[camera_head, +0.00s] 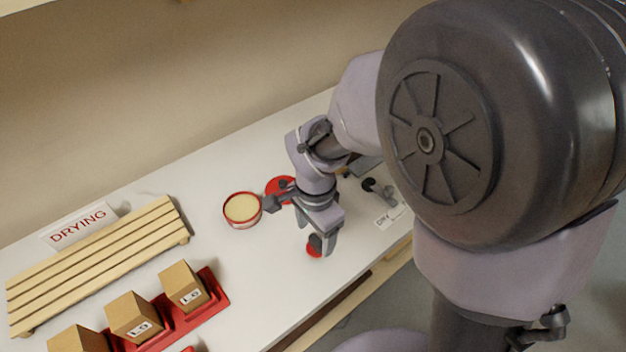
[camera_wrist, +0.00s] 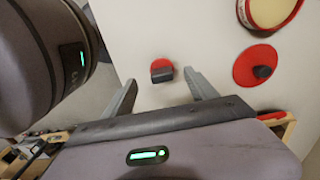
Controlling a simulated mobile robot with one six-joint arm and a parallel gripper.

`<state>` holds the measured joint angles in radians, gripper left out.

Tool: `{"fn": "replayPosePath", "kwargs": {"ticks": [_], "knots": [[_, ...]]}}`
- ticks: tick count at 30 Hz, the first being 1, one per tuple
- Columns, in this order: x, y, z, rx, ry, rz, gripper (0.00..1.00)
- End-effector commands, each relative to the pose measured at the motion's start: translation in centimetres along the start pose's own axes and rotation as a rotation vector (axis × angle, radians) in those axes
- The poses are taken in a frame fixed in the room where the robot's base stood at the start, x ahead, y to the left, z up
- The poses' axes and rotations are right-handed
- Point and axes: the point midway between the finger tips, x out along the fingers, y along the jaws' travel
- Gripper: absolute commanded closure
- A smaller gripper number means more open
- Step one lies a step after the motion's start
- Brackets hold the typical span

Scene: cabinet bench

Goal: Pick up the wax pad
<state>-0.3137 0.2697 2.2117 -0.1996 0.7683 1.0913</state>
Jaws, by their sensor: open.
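A small red round pad with a dark grip block on top, which looks like the wax pad (camera_wrist: 162,66), lies on the white bench top. In the wrist view it sits just ahead of my gripper (camera_wrist: 160,78), roughly centred between the two fingertips. My gripper is open, with nothing held. In the head view the gripper (camera_head: 322,236) points down over the pad (camera_head: 314,252), which it partly hides. I cannot tell the exact height of the fingers above the bench.
A red-rimmed tin of pale wax (camera_head: 242,208) and a red lid with a dark knob (camera_wrist: 257,66) lie close by. A wooden slatted rack (camera_head: 100,258) stands left by a DRYING sign (camera_head: 78,226). Boxes (camera_head: 134,318) sit on a red holder (camera_head: 214,296). The bench's front edge is near.

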Motion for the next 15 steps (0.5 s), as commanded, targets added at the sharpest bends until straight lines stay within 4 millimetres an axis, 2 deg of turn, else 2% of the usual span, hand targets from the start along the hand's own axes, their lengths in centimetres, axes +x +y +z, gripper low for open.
{"fn": "replayPosePath", "kwargs": {"ticks": [1,8,12,15], "knots": [[1.2,0.1,0.0,0.0,-0.001,0.002,0.33],[3.4,-0.1,-0.2,0.001,0.0,0.001,0.33],[6.4,-0.3,-0.5,0.001,-0.001,0.003,0.33],[7.2,-0.3,-0.5,0.0,0.0,0.0,0.33]]}}
